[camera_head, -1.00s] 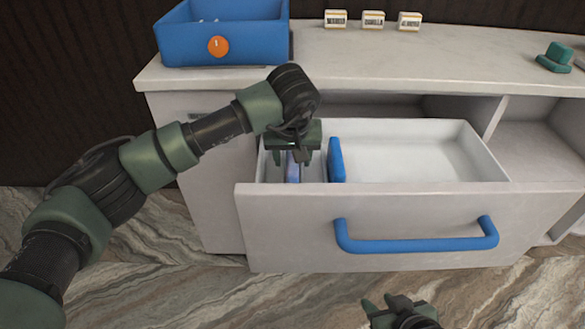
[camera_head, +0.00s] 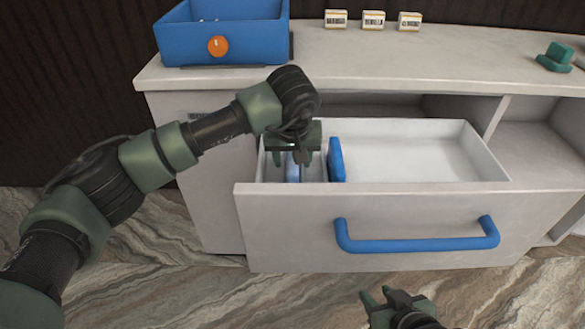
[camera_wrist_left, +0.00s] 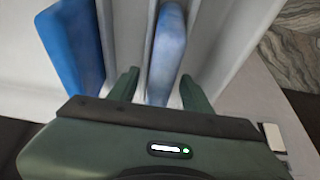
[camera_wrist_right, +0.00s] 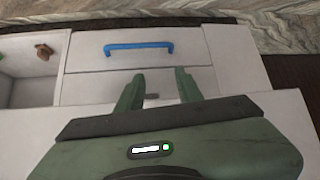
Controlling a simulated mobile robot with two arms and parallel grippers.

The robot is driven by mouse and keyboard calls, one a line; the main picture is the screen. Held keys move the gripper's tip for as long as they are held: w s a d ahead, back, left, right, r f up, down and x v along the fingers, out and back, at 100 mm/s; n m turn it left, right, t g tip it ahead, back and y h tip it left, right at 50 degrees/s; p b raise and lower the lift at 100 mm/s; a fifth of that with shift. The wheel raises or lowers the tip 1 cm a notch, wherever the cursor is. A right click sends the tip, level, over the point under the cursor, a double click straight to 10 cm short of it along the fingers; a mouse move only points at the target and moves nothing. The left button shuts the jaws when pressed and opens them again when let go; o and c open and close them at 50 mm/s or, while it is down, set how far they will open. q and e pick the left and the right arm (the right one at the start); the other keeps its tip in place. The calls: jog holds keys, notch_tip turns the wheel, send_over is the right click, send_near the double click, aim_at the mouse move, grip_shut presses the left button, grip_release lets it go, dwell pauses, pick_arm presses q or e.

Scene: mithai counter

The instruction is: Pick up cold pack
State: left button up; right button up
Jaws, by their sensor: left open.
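A light blue mottled cold pack (camera_head: 292,168) stands on edge in the left part of the open drawer. It is partly hidden in the head view by my left gripper (camera_head: 292,160). In the left wrist view the pack (camera_wrist_left: 167,52) lies between the two spread fingers of my left gripper (camera_wrist_left: 159,88), with a gap visible on the left side. The left gripper is open and points down into the drawer. My right gripper (camera_head: 379,297) is open and empty, low in front of the drawer; its fingers are apart in the right wrist view (camera_wrist_right: 157,88).
The drawer (camera_head: 270,225) has a blue handle (camera_head: 415,244). A darker blue upright slab (camera_head: 336,160) stands right of the pack. The drawer's right part is empty. A blue bin (camera_head: 250,40), small labelled boxes (camera_head: 373,20) and a green object (camera_head: 555,57) are on the counter.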

jog(key=shift+w, duration=0.1)
pick_arm(q)
grip_shut()
dwell(0.4)
